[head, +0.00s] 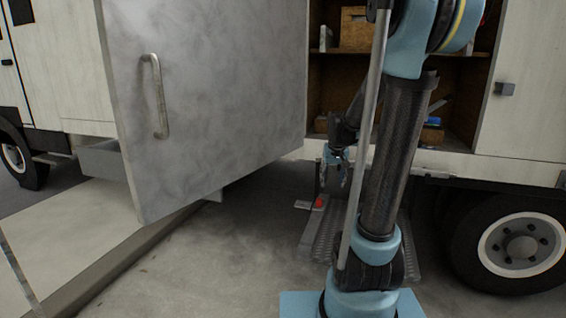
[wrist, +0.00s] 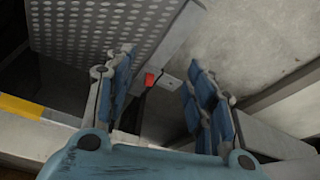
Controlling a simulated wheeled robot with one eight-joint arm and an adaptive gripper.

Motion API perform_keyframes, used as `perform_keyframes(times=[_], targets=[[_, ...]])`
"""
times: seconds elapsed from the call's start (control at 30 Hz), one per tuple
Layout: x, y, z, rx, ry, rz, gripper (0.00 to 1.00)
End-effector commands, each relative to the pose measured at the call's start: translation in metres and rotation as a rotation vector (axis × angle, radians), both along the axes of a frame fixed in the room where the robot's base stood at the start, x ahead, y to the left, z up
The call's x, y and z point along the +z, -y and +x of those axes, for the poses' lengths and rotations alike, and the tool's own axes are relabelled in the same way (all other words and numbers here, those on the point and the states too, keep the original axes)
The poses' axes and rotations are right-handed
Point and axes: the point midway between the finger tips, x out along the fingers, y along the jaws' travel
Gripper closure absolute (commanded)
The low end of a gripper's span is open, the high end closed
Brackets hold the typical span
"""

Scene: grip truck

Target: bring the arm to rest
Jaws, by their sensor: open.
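My gripper (head: 336,170) hangs pointing down in front of the open truck compartment in the head view, partly behind my own arm. In the wrist view my gripper (wrist: 160,88) has its two blue-padded fingers spread apart with nothing between them. Beyond the gap lies a red knob (wrist: 150,79) on a dark stem, beside a perforated metal step (wrist: 95,40). The red knob also shows in the head view (head: 319,203), below my gripper. I cannot tell the exact distance between them.
A large grey door (head: 215,90) with a handle (head: 157,96) stands open at the left. The compartment's shelves (head: 340,68) hold boxes at the back. A truck wheel (head: 520,245) is at the lower right. The floor (head: 215,265) between door and arm is clear.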

Motion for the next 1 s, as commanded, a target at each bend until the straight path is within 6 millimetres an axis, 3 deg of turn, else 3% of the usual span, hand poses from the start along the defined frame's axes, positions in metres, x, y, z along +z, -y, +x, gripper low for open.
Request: perform_keyframes(times=[0.1, 0.47, 1.0], targets=[[0.005, 0.000, -0.032, 0.004, -0.010, 0.000, 0.50], [0.005, 0.000, -0.120, 0.015, -0.041, -0.001, 0.50], [-0.030, 0.000, -0.237, 0.033, -0.085, 0.000, 0.50]])
